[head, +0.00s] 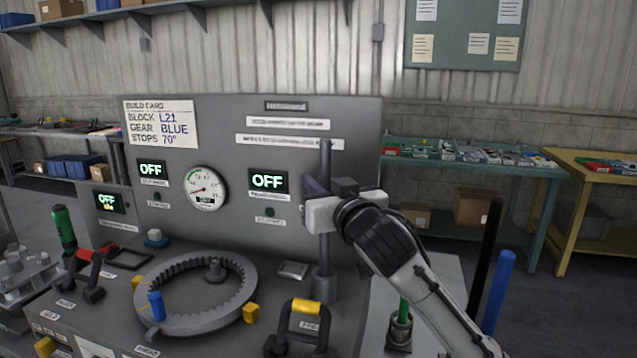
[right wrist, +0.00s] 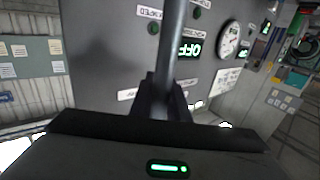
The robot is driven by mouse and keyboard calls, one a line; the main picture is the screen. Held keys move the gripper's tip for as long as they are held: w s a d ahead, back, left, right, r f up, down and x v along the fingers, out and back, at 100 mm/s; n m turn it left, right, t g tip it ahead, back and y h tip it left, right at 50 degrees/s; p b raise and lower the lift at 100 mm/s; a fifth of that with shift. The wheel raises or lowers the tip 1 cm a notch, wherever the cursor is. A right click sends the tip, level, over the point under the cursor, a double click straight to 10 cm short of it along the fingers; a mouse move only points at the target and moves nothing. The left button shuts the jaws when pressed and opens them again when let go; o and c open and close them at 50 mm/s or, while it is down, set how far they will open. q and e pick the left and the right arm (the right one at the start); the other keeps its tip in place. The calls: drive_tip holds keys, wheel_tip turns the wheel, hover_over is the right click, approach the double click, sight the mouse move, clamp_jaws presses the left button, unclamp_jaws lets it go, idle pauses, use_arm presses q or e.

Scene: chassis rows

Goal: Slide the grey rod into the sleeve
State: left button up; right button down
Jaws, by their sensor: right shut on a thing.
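The grey rod (head: 325,165) stands upright in front of the grey panel. My right gripper (head: 320,200) is shut on it around mid-length, with the arm coming in from the right. The right wrist view shows the rod (right wrist: 172,45) between the two dark fingers (right wrist: 163,98). The sleeve (head: 325,286) is a short grey cylinder on the bench directly under the rod. The rod's lower end meets the sleeve's top in line with it; how deep it sits inside cannot be told. My left gripper is not in view.
A toothed ring (head: 190,320) lies left of the sleeve, and a yellow-topped handle (head: 305,307) stands in front. A green rod in a holder (head: 400,328), a black rod (head: 485,258) and a blue rod (head: 498,290) stand at right. The panel (head: 355,130) rises close behind.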

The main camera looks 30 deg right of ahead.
drive_tip(key=shift+f+b, duration=1.1)
drive_tip(key=shift+f, duration=0.65)
drive_tip(key=c, duration=1.6)
unclamp_jaws()
drive_tip(key=shift+f, duration=0.1)
drive_tip(key=shift+f, duration=0.1)
drive_tip(key=shift+s, duration=0.1)
drive_tip(key=b+v, duration=0.1)
drive_tip(key=v, duration=0.9)
drive_tip(key=shift+a, duration=0.1)
